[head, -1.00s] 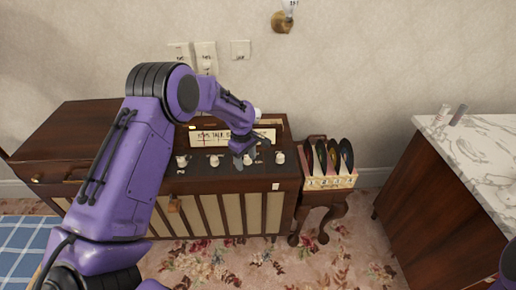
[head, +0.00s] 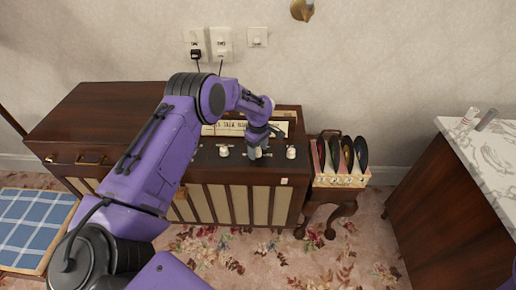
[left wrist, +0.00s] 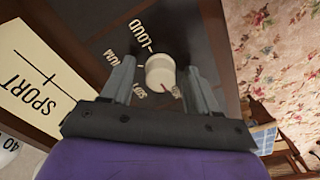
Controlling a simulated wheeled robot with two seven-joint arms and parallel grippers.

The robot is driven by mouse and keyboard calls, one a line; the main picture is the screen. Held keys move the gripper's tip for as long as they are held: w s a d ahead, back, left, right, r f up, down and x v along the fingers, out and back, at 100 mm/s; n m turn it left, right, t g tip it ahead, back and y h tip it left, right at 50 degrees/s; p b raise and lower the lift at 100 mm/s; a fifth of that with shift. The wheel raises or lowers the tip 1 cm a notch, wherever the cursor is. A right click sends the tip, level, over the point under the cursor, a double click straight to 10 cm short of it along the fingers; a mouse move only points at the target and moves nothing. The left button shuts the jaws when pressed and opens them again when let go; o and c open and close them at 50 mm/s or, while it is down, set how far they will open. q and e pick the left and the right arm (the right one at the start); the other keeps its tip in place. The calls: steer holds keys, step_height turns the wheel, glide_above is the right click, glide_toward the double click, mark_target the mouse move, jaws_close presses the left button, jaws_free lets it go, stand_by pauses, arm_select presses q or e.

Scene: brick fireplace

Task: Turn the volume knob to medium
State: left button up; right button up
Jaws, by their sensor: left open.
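The volume knob (left wrist: 160,72) is a white round knob on the dark panel of the wooden radio cabinet. In the left wrist view it sits between the two fingers of my open left gripper (left wrist: 159,80). I cannot tell whether the fingers touch it. A small red mark shows on the knob's near side. The labels LOUD, SOFT and a partly hidden medium label are printed to its left. In the head view my left gripper (head: 256,151) is down at the panel and hides this knob. My right gripper is out of view.
Other white knobs (head: 224,151) (head: 291,152) stand on either side along the panel. The lit dial (head: 230,128) is behind, partly covered by my arm. A record rack (head: 341,180) stands to the right, then a marble-topped cabinet (head: 485,150). Floral carpet lies in front.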

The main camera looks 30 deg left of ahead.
arm_select(q)
steer(key=shift+s+r, duration=0.1)
steer(key=c, duration=1)
steer(key=shift+c, duration=0.2)
steer(key=shift+m, duration=0.3)
steer(key=m, duration=0.5)
steer(key=shift+s+m, duration=0.1)
steer(key=shift+m, duration=0.2)
steer(key=m, duration=0.5)
steer(key=shift+m+b, duration=0.3)
steer(key=shift+b, duration=0.1)
steer(key=m, duration=0.6)
steer(key=shift+a+b, duration=0.1)
steer(key=shift+b, duration=0.25)
steer(key=m, duration=0.5)
steer(key=shift+m+b, duration=0.3)
steer(key=shift+m, duration=0.1)
